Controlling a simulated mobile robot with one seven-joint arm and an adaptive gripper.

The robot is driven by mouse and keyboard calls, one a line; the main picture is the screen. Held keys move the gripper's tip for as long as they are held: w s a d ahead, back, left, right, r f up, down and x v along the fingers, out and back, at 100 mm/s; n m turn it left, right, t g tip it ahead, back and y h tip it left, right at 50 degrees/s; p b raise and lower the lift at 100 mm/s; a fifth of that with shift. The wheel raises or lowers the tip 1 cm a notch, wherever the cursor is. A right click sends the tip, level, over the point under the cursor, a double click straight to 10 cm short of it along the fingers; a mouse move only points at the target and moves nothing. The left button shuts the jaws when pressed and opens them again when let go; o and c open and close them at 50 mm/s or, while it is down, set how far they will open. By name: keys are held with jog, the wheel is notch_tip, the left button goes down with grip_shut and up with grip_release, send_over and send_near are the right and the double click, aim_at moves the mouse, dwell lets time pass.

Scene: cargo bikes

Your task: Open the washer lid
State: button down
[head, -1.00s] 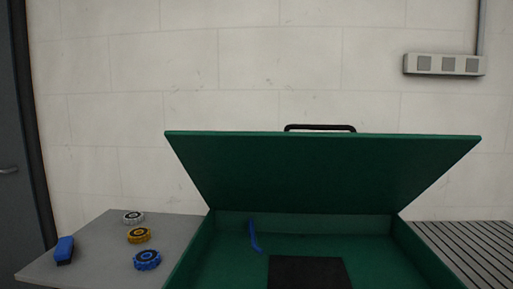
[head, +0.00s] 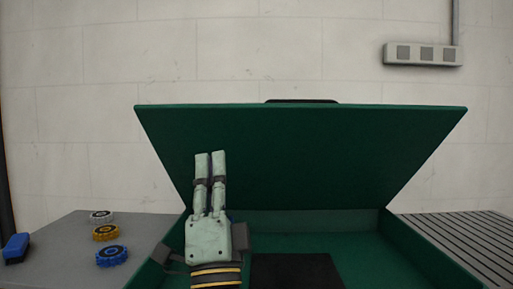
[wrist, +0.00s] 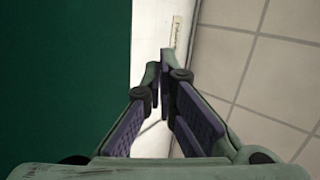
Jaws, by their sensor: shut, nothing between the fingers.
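The green washer lid (head: 310,150) stands raised, tilted up from the back of the green washer tub (head: 340,222) in the head view. Its dark handle (head: 302,101) only just shows above the lid's top edge. My gripper (head: 210,153) points upward in front of the lid's left part, its fingers close together and empty. Whether it touches the lid cannot be told. In the wrist view, my gripper (wrist: 161,66) is beside a large green surface (wrist: 60,80), probably the lid.
A grey table (head: 55,245) at left holds a blue brush (head: 16,247) and white (head: 101,217), yellow (head: 106,232) and blue (head: 112,255) round parts. A black pad (head: 295,270) lies in the tub. A slatted surface (head: 465,235) is at right.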

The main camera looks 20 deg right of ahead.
jog(key=d+f+m+g+h, duration=0.25)
jog(key=d+m+h, duration=0.25)
jog(key=d, duration=0.4)
jog(key=p, duration=0.3)
send_near(265, 107)
jog(key=a+x, duration=0.1)
jog(key=x, duration=0.4)
jog(key=shift+w+d+r+t, duration=0.25)
jog(key=shift+w+d+r, duration=0.1)
jog(key=shift+w+d, duration=0.2)
jog(key=shift+r+p, duration=0.1)
jog(key=shift+p, duration=0.2)
